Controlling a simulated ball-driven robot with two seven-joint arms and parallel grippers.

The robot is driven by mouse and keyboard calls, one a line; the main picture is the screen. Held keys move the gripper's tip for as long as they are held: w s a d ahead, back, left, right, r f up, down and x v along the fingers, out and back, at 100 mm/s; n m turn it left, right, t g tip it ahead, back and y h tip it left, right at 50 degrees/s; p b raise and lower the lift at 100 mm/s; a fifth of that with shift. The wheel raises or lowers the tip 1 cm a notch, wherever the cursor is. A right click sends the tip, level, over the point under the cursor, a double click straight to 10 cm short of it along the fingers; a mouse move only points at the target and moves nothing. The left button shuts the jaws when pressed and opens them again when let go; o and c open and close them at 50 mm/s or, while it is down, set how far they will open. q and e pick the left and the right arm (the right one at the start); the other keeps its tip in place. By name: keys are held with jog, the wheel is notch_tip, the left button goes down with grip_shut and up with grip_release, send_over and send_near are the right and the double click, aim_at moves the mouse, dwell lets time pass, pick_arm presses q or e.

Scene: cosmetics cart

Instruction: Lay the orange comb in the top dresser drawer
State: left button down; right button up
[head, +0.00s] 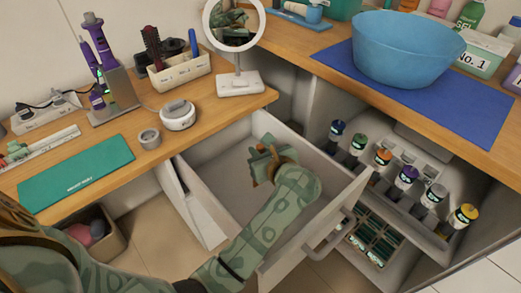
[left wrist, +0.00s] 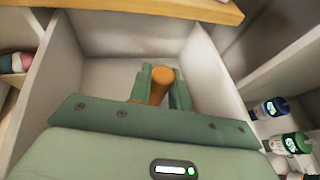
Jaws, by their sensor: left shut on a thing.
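The top dresser drawer (head: 220,174) is pulled open below the wooden counter, and its visible floor looks bare. My left gripper (head: 258,163) is inside the drawer's outline, over its middle. In the left wrist view my left gripper (left wrist: 165,88) is shut on the orange comb (left wrist: 161,80). Only a rounded orange end of the comb shows between the green fingers; the rest is hidden by the gripper. I cannot tell whether the comb touches the drawer floor. My right gripper is not in view.
The counter edge (head: 215,113) overhangs the drawer's back. A round mirror (head: 238,82), a hairbrush holder (head: 180,76) and a green mat (head: 77,172) stand on the counter. Several capped bottles (head: 382,157) stand on a shelf right of the drawer. A blue bowl (head: 405,50) sits further back.

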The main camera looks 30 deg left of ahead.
pick_arm(q)
jog(key=shift+f+b, duration=0.6)
jog(key=shift+f, duration=0.35)
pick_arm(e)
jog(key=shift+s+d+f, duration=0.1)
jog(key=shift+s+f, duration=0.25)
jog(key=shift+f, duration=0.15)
pick_arm(q)
jog(key=c, duration=1.2)
grip_release()
